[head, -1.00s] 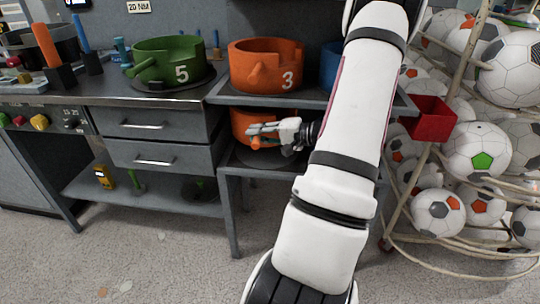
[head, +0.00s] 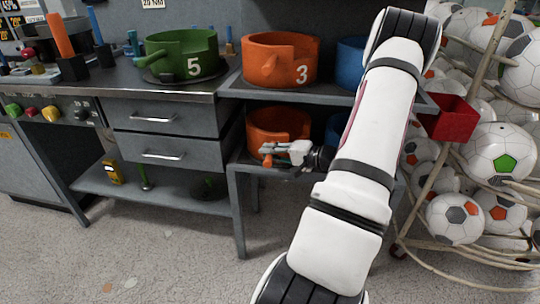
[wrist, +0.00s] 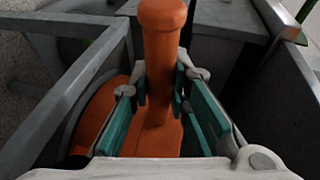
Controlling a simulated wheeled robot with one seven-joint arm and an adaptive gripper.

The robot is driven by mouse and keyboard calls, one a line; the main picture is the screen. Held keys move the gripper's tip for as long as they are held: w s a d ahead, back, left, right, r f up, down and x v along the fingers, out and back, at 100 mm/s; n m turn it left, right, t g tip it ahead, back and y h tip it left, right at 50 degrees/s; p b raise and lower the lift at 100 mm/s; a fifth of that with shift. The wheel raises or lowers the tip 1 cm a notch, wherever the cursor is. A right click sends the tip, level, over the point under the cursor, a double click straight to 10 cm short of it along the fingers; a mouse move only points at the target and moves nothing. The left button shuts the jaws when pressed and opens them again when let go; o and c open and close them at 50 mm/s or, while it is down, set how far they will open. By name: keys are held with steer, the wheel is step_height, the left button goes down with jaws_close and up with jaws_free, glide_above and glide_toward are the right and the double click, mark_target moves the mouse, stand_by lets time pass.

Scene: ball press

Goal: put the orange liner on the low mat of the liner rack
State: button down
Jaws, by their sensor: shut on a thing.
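One orange liner (head: 278,128) is an open round tub on the low level of the liner rack. My gripper (head: 272,153) is at its front, with its fingers on either side of the orange handle. In the wrist view the thick upright handle (wrist: 160,50) stands between the teal finger pads of my gripper (wrist: 163,95), which is shut on it. Part of the liner's body (wrist: 95,120) shows at the left below. The low mat is mostly hidden by the liner and gripper, and I cannot tell whether the liner rests on it.
Another orange liner marked 3 (head: 280,62) stands on the upper shelf (head: 240,90), close above. A blue liner (head: 350,50) is beside it, partly behind my arm. A green liner marked 5 (head: 180,55) stands on the bench. A red bin (head: 448,117) and ball cage are at right.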

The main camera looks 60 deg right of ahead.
steer(key=shift+f, duration=0.1)
steer(key=c, duration=1.5)
jaws_free()
